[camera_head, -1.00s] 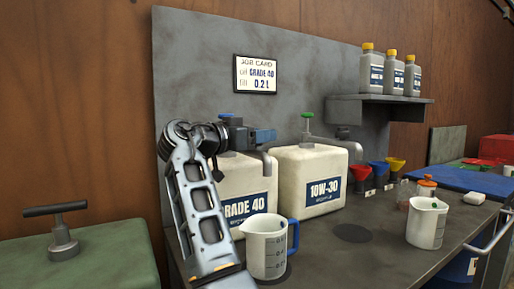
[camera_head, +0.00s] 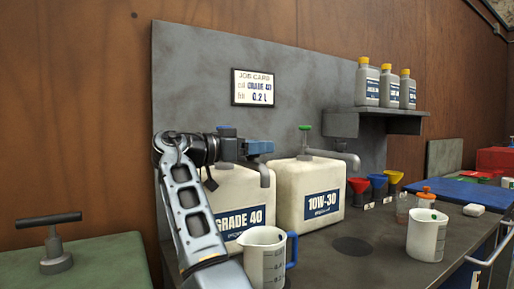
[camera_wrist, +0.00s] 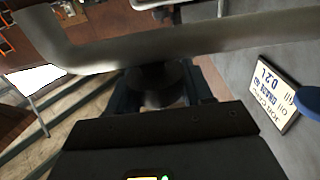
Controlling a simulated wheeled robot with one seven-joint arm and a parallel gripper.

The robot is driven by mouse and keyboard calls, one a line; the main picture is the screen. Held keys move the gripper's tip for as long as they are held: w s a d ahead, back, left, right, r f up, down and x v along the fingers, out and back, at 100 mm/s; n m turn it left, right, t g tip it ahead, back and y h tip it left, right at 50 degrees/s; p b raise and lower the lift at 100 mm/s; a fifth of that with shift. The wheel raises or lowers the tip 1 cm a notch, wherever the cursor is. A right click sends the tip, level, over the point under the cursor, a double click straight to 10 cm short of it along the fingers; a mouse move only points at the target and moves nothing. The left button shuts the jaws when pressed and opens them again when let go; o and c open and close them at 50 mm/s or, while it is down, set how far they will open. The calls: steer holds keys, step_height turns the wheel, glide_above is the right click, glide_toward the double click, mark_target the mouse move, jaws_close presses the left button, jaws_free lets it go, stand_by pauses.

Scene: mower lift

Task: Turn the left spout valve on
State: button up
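The left container (camera_head: 243,196), labelled GRADE 40, has a blue valve knob (camera_head: 226,130) on top and a grey spout (camera_head: 266,178) bending down at its right. My gripper (camera_head: 262,148) is at spout height, in front of the knob and to its right in the head view. Its fingers look apart, with nothing clearly held. In the wrist view the grey spout pipe (camera_wrist: 200,40) crosses close in front of the camera, and part of the blue knob (camera_wrist: 309,101) shows at the right edge, outside the fingers. My arm hides part of the container.
A 10W-30 container (camera_head: 308,193) with a green knob (camera_head: 305,128) stands to the right. A measuring jug (camera_head: 266,258) with a blue handle is on the bench below my gripper. A job card (camera_head: 254,87) hangs on the back panel. A second jug (camera_head: 427,233) stands farther right.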

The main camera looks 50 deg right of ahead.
steer(key=o, duration=0.4)
steer(key=v, duration=0.7)
steer(key=shift+w+a, duration=0.15)
steer(key=shift+a, duration=0.2)
steer(key=shift+f, duration=0.1)
